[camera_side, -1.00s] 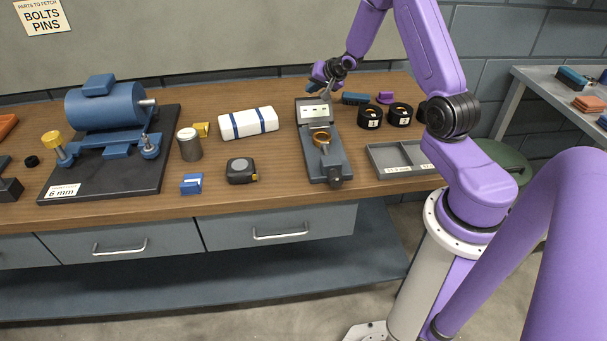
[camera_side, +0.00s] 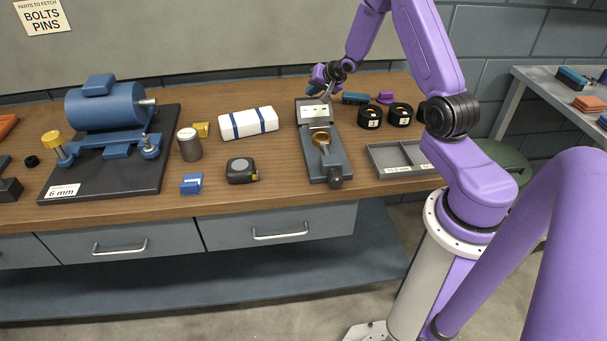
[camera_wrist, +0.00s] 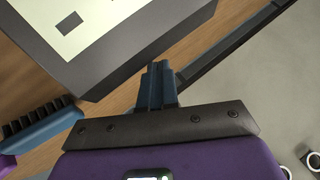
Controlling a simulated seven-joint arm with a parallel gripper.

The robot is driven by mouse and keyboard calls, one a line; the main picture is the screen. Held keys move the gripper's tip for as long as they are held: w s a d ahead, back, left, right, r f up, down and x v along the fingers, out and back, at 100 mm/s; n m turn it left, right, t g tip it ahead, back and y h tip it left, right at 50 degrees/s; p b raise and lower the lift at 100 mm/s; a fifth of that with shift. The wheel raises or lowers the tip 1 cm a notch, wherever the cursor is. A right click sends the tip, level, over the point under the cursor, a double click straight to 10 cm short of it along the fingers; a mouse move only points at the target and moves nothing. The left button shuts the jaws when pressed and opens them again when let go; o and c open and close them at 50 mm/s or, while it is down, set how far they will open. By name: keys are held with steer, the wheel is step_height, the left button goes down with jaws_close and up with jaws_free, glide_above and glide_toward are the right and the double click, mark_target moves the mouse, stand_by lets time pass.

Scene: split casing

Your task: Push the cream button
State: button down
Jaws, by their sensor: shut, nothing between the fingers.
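The grey device (camera_side: 322,150) stands on the bench with a pale panel (camera_side: 313,111) at its raised far end and a brass-coloured ring (camera_side: 321,138) further forward. The panel carries small marks, but I cannot pick out a cream button among them. In the wrist view the cream panel face (camera_wrist: 98,18) with one dark square shows at top left. My gripper (camera_side: 327,96) is by the far right of the panel; its shut, empty fingers (camera_wrist: 158,72) show in the wrist view, to the right of the device's corner. I cannot tell whether they touch it.
A grey divided tray (camera_side: 402,157) is at the bench's right edge. A white-and-blue bundle (camera_side: 249,123) and a tape measure (camera_side: 241,171) lie left.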

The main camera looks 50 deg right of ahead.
steer(key=shift+f, duration=0.4)
stand_by(0.4)
steer(key=shift+r, duration=0.85)
step_height(320, 180, up, 6)
stand_by(0.7)
steer(key=shift+a, duration=0.1)
